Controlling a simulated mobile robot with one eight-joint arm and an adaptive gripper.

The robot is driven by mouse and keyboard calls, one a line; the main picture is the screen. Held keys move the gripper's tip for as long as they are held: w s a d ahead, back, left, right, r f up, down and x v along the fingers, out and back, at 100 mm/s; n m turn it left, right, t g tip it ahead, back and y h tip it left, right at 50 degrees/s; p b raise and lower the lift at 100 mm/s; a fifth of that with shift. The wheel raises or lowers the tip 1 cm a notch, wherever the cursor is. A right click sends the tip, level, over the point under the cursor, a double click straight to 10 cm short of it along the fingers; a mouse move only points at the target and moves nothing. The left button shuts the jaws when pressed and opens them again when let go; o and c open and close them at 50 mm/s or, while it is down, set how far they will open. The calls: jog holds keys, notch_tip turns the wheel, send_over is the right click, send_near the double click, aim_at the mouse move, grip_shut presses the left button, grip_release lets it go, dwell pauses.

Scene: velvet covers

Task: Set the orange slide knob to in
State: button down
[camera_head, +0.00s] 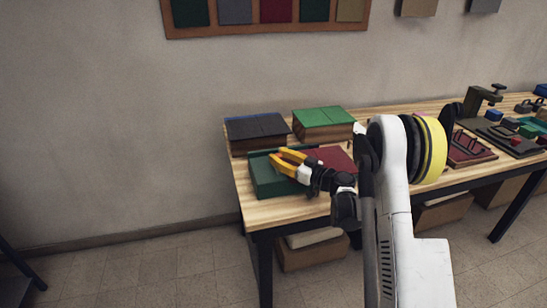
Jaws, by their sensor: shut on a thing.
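My gripper (279,160), with yellow-orange fingers, reaches left over a dark green tray or low box (268,188) near the left end of the table. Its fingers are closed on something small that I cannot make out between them. I cannot pick out an orange slide knob apart from the orange fingers. Part of the green box lies hidden under my gripper and wrist.
Behind stand a block with a dark cover (256,127) and one with a green cover (322,116). A dark red panel (335,157) lies right of my gripper. The wooden table (290,212) holds several fixtures farther right, including a dark red board (470,149).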

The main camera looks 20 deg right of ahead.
jog(key=c, duration=1.1)
grip_release()
jog(key=shift+o, duration=0.2)
jog(key=shift+s, duration=0.1)
jog(key=v, duration=1.2)
jog(key=s+a+r+m+g+h, duration=0.35)
jog(key=s+a+r+g, duration=0.3)
jog(key=s+a, duration=0.5)
jog(key=s+m+g+h, duration=0.1)
jog(key=s+m+h, duration=0.2)
jog(key=s, duration=1.7)
jog(key=h, duration=0.3)
jog(key=shift+d+r, duration=0.2)
jog(key=shift+d, duration=0.05)
